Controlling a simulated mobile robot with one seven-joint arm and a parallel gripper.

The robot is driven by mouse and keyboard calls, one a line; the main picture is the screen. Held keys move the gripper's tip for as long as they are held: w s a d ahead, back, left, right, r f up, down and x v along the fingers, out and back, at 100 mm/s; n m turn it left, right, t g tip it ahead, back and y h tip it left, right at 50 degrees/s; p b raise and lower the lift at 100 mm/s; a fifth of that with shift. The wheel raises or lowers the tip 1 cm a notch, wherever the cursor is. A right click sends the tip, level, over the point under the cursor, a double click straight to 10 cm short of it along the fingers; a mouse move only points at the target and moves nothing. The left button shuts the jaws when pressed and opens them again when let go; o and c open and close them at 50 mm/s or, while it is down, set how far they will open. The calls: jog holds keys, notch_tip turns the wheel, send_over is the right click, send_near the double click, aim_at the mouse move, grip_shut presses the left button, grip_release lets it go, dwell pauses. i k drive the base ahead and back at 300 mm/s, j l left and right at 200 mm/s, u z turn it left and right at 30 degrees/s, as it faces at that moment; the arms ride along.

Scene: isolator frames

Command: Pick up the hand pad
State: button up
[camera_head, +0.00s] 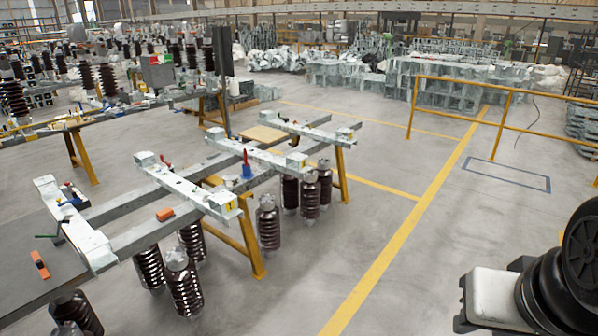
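I cannot tell for certain which object is the hand pad. A small orange block (165,214) lies on the long grey beam of the near frame. A flat orange item with a dark middle (40,265) lies on the grey surface at the far left. Other small items on the frame are a blue piece (247,171) with a red upright part above it, and a green-handled tool (47,236). My gripper does not show. Only a black and white part of my own body shows at the lower right, well apart from the frame.
The near frame (140,234) has white crossbars, yellow legs and brown insulators (183,284) hanging beneath. A second workbench (108,120) stands behind at left. A yellow railing (460,83) is at the right. Open concrete floor with a yellow line (395,245) lies right of the frame.

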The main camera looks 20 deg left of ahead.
aim_at(167, 214)
jog(key=u, duration=1.7)
jog(key=i+u, duration=0.1)
jog(key=i, duration=0.4)
jog(key=i+l, duration=0.1)
jog(key=i, duration=0.4)
jog(key=i+u, duration=0.15)
jog(key=i, duration=0.3)
jog(key=i+l+u, duration=0.1)
jog(key=i, duration=0.4)
jog(key=i+l+u, duration=0.1)
jog(key=i+l, duration=0.15)
jog(key=i, duration=0.2)
jog(key=i+l, duration=0.25)
jog(key=i, duration=0.25)
jog(key=j+u, duration=0.05)
